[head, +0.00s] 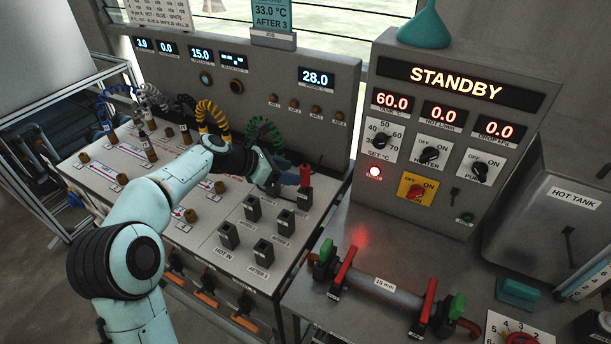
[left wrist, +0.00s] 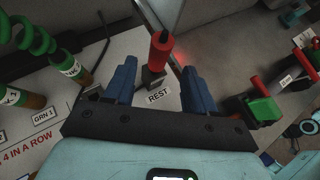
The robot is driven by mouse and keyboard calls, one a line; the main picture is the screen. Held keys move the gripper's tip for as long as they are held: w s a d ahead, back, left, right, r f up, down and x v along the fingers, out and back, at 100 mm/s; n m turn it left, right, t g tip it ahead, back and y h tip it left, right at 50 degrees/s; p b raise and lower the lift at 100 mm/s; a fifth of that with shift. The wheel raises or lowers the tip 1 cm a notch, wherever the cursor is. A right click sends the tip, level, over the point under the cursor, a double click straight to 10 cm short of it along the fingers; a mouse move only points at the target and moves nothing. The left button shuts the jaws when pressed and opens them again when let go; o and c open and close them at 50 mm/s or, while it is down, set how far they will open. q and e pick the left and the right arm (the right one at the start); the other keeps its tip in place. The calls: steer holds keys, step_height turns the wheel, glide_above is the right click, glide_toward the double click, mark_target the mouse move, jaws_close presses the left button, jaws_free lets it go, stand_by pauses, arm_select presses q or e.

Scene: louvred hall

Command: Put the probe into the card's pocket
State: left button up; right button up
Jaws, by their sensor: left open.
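The red-handled probe (head: 305,174) stands upright in the black pocket marked REST (head: 303,198). In the left wrist view the probe (left wrist: 160,52) shows between and just beyond the fingertips. My left gripper (head: 288,178) is open, with its blue fingers (left wrist: 158,70) spread to either side of the probe and nothing held. The blue job card (head: 271,14) on top of the back panel reads 33.0 °C, AFTER 3. Several black pockets (head: 262,250) stand on the bench, labelled HOT IN and AFTER with numbers too small to read surely. My right gripper is out of view.
Green coiled leads (head: 263,128) and a yellow one (head: 211,113) hang close to my left wrist. The STANDBY control box (head: 440,140) stands to the right. A pipe section (head: 385,290) with red levers and green ends lies in front of it.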

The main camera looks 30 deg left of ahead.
mark_target(304, 175)
arm_select(q)
steer(key=p+x, duration=0.1)
steer(key=x, duration=0.3)
steer(key=shift+w+d, duration=0.1)
steer(key=shift+w, duration=0.15)
steer(key=shift+x, duration=0.8)
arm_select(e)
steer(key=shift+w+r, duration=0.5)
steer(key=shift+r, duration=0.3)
arm_select(q)
steer(key=shift+f, duration=0.1)
steer(key=shift+p, duration=0.3)
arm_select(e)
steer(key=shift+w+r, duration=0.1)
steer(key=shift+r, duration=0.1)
arm_select(q)
jaws_close()
